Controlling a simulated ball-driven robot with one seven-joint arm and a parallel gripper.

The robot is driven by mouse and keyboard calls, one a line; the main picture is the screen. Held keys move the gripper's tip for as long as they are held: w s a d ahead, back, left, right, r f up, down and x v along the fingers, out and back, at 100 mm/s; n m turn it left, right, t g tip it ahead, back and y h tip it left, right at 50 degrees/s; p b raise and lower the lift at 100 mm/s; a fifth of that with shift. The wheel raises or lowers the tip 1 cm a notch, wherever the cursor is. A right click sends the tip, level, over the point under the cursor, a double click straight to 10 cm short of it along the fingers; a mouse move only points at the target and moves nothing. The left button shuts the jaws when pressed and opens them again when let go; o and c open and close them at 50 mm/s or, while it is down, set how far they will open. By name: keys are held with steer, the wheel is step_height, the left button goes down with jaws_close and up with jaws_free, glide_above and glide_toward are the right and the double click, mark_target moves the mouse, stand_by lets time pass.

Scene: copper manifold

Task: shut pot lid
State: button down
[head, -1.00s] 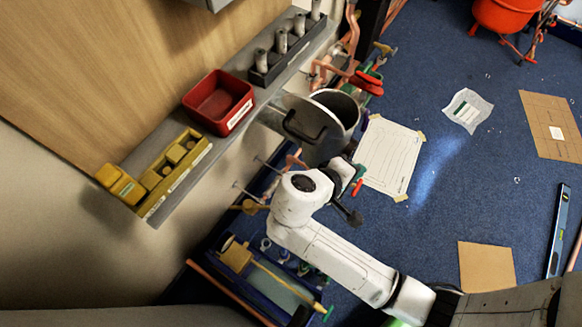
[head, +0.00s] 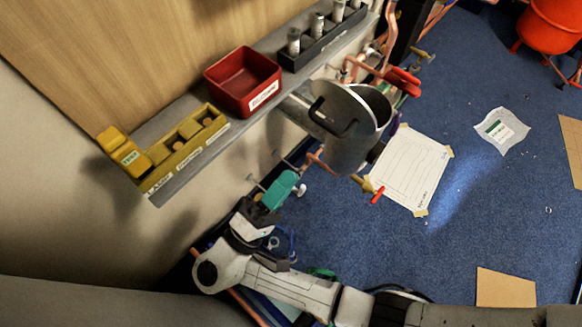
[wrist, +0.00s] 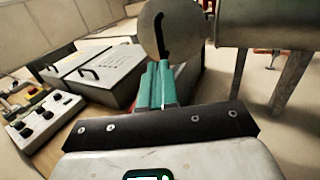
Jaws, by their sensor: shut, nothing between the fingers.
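The pot (head: 352,150) is a grey metal cylinder beside the shelf in the head view, its mouth partly uncovered. Its round grey lid (head: 352,100) stands tilted open on the shelf side, with a dark bar handle (head: 333,118) on its outer face. My gripper (head: 291,181), with teal fingers, is shut and empty, below and left of the lid and apart from it. In the wrist view the lid (wrist: 183,42) and its black handle (wrist: 160,38) appear beyond my fingertips (wrist: 156,70), with the pot (wrist: 268,24) at the right. The lid's hinge cannot be made out.
The shelf (head: 172,188) holds a red bin (head: 243,80), a yellow holder (head: 188,143) and a dark rack of grey cylinders (head: 322,47). Copper pipes and a red-handled valve (head: 403,82) crowd the pot's far side. Blue floor at the right is mostly free.

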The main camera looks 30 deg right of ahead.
steer(key=p+x, duration=0.3)
steer(key=x, duration=0.6)
steer(key=shift+d, duration=0.15)
steer(key=shift+r, duration=0.1)
